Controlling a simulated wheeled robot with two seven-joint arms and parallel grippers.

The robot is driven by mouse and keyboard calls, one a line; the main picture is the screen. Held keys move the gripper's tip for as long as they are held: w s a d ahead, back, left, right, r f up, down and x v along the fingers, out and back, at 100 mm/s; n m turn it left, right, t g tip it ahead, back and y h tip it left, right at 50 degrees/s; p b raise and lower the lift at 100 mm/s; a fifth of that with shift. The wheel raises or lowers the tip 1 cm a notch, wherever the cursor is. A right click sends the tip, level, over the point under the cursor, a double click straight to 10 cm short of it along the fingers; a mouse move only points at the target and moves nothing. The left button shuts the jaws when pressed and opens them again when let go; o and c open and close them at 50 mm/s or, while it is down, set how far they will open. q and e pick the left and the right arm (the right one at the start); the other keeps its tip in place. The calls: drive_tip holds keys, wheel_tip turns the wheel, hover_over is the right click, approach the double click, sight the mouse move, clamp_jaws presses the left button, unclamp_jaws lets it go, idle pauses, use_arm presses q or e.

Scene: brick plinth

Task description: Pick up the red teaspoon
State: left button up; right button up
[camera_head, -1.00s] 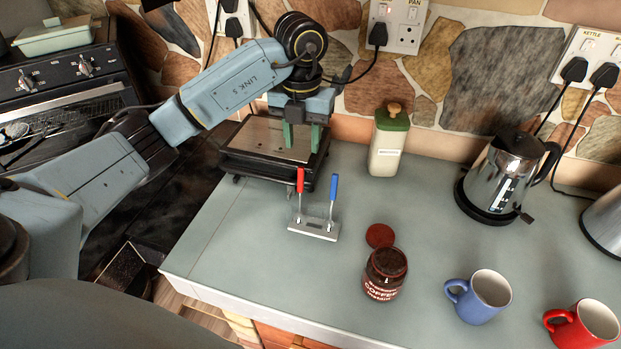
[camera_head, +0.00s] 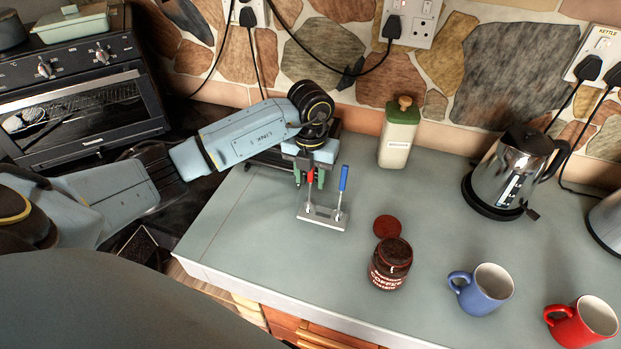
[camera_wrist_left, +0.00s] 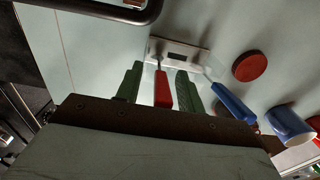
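The red teaspoon (camera_head: 310,177) stands handle up in the left slot of a small metal holder (camera_head: 325,219) on the counter. In the left wrist view its red handle (camera_wrist_left: 162,91) shows between the two green fingers of my left gripper (camera_wrist_left: 158,86). Gaps show on both sides of the handle, so the gripper is open around it and not closed on it. My left gripper (camera_head: 309,178) also shows in the head view, pointing down at the handle. A blue-handled spoon (camera_head: 343,178) stands in the right slot, outside the fingers. My right gripper is not in view.
A coffee jar (camera_head: 389,268) and its red lid (camera_head: 387,228) are in front of the holder. A blue mug (camera_head: 486,293), a red mug (camera_head: 583,323) and a kettle (camera_head: 507,172) are to the right. A green-lidded canister (camera_head: 399,135) stands behind.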

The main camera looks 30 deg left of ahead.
use_arm(q)
clamp_jaws()
idle(0.3)
wheel_tip(320, 180, up, 10)
drive_tip(key=shift+r+b, duration=0.1)
drive_tip(key=shift+b, duration=0.4)
